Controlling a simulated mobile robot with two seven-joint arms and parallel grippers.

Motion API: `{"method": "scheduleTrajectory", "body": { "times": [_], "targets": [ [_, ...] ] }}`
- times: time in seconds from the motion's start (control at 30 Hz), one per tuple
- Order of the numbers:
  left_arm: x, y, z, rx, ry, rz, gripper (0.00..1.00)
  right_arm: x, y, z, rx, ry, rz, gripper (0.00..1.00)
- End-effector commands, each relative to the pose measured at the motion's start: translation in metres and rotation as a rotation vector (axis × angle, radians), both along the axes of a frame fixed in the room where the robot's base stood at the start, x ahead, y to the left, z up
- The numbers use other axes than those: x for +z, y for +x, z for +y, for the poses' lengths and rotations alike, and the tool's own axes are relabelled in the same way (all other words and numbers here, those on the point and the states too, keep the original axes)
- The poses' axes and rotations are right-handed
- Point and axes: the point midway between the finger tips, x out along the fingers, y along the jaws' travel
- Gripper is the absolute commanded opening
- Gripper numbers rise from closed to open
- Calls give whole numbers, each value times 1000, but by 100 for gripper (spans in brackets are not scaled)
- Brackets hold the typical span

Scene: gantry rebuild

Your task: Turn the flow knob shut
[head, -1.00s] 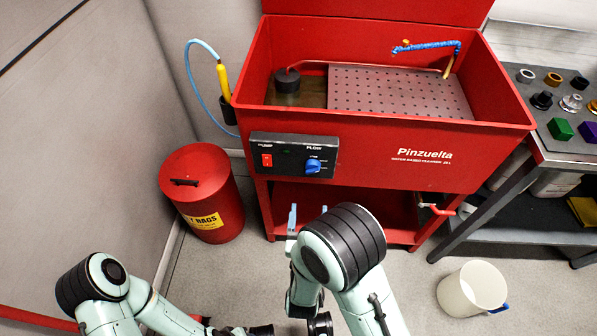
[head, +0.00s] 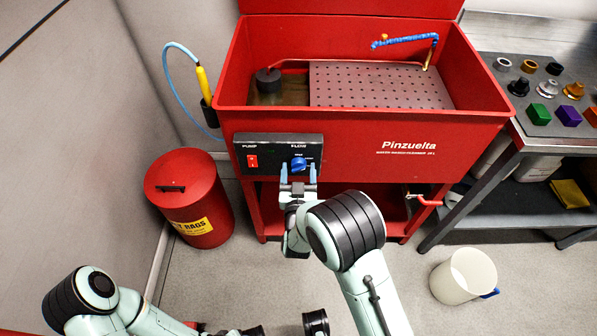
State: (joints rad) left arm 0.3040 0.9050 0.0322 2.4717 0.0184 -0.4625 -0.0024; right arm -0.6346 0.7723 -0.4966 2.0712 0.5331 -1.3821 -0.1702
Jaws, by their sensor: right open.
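The blue flow knob (head: 298,164) sits at the right side of the black control panel (head: 262,145) on the front of the red parts washer. My right gripper (head: 298,174) is just below the knob, pointing up at the panel. Its two blue-grey fingers are apart, one toward each side of the knob's lower edge. I cannot tell whether they touch the knob. My left arm is at the lower left, and its gripper is not clearly visible.
A red switch (head: 252,161) is left of the knob on the panel. A red rag can (head: 190,198) stands left of the washer (head: 360,150). A red-handled drain valve (head: 428,201) sticks out at lower right. A white bucket (head: 463,277) stands on the floor, and a bench (head: 560,140) is at right.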

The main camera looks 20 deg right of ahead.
Motion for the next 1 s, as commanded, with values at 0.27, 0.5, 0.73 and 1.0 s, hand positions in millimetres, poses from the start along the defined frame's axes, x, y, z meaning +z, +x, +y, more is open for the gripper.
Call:
{"method": "scheduleTrajectory", "body": {
  "times": [0.27,0.5,0.73,1.0],
  "targets": [
    [0,0,0,0,0,0,43,0,0,0,0,0,0,15],
    [1,-1,0,-1,-1,3,43,0,-1,0,0,-9,2,15],
    [7,-7,-3,-8,-9,20,43,0,-1,1,1,-86,26,15],
    [19,-17,-7,-19,-21,47,43,1,-1,0,1,-288,84,15]
  ]
}}
